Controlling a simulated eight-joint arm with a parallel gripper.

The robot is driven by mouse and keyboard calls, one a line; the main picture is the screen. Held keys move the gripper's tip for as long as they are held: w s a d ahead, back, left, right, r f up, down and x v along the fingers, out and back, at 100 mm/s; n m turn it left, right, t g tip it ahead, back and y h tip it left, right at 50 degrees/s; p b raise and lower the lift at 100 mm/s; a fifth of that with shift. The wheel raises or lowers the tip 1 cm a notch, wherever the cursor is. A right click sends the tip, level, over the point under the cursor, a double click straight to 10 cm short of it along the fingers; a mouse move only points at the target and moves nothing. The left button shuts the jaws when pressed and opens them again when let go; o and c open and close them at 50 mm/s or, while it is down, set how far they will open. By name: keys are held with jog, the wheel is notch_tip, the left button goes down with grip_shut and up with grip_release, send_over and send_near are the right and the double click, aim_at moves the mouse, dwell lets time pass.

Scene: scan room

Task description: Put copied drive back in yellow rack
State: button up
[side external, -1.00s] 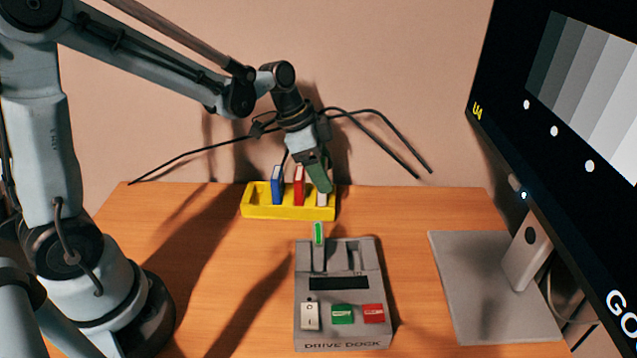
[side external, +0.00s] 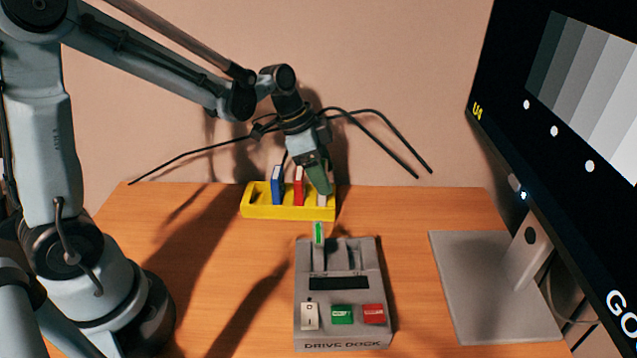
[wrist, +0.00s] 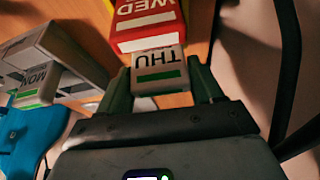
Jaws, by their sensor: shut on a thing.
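The yellow rack (side external: 262,210) stands at the back of the desk. A blue drive (side external: 277,186) and a red drive (side external: 299,186) stand upright in it. My gripper (side external: 321,188) is over the rack's right end, shut on a white drive (side external: 322,200) whose lower part is at the end compartment; how deep it sits is hard to tell. In the wrist view, the green fingers (wrist: 160,82) are either side of this drive, labelled THU (wrist: 157,62) with a green stripe. The red drive there reads WED (wrist: 148,20).
The grey drive dock (side external: 340,255) stands in front of the rack with a green-striped drive (side external: 318,233) upright in its left slot. It has white, green and red buttons. A monitor (side external: 555,100) and its base stand right. Desk between is clear.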

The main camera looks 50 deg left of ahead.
jog(key=shift+f, duration=0.75)
dwell(0.3)
jog(key=o, duration=1.3)
jog(key=shift+o, duration=0.5)
jog(key=shift+r, duration=3.5)
jog(key=s+a+r+n+t+y, duration=0.1)
jog(key=s+n+t+y, duration=0.2)
jog(key=s+n, duration=0.6)
jog(key=s+t, duration=0.1)
jog(key=s, duration=0.2)
jog(key=shift+s+a+r, duration=0.15)
jog(key=shift+a, duration=0.15)
